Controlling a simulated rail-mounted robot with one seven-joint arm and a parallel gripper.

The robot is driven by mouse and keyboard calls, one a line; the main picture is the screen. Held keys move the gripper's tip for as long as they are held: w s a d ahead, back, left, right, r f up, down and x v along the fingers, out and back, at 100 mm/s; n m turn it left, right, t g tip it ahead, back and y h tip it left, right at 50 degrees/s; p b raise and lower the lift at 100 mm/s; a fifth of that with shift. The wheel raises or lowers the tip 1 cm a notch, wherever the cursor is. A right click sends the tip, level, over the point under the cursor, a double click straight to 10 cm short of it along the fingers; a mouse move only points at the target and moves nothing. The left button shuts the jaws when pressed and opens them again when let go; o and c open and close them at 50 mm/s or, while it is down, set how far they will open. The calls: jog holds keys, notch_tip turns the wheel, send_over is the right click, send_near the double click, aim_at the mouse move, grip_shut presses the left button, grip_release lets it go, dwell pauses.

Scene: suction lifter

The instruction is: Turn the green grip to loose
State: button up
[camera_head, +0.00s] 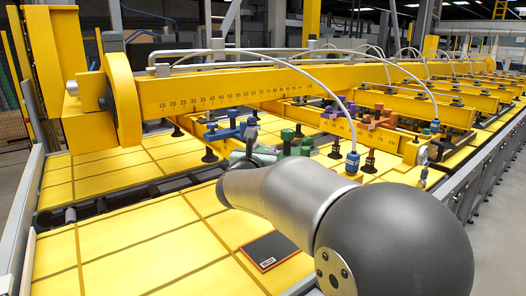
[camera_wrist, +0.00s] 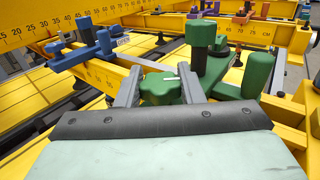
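The green grip (camera_wrist: 160,90) is a lobed knob with a short white mark on its top, in the middle of the wrist view. My gripper (camera_wrist: 161,70) has one grey finger on each side of it, with what looks like a narrow gap at both sides. Whether a finger touches the grip is hard to tell. A green clamp body with upright cylinders (camera_wrist: 208,50) stands just right and behind. In the head view the green parts (camera_head: 295,143) show beyond my arm. The grip itself cannot be made out there.
A blue clamp (camera_wrist: 85,48) sits to the left on the yellow beam, and it also shows in the head view (camera_head: 230,127). A long yellow scale beam (camera_head: 250,85) runs above. Purple (camera_head: 332,111) and orange (camera_head: 379,117) clamps stand farther right. Yellow panels lie below.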

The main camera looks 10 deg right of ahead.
jog(key=shift+f+b, duration=0.15)
jog(key=shift+b, duration=0.3)
jog(key=y+b, duration=0.1)
jog(key=b, duration=0.1)
jog(key=n+b, duration=0.1)
jog(key=b, duration=0.1)
jog(key=shift+d+f+t+y+b, duration=0.1)
jog(key=shift+f+t+y+b, duration=0.2)
jog(key=shift+t+y+b, duration=0.1)
jog(key=n+y+b, duration=0.2)
jog(key=y+b, duration=0.1)
jog(key=b, duration=0.3)
jog(key=shift+f+t+b, duration=0.15)
jog(key=shift+t+b, duration=0.2)
jog(key=shift+t, duration=0.05)
jog(key=n+y+b, duration=0.2)
jog(key=y+b, duration=0.1)
jog(key=b, duration=0.3)
jog(key=n+y+b, duration=0.1)
jog(key=b, duration=0.1)
jog(key=r+n+y+b, duration=0.1)
jog(key=y+b, duration=0.1)
jog(key=shift+y, duration=0.3)
jog(key=shift+r+n+b, duration=0.1)
jog(key=shift+n+b, duration=0.2)
jog(key=shift+b, duration=0.05)
jog(key=o, duration=1)
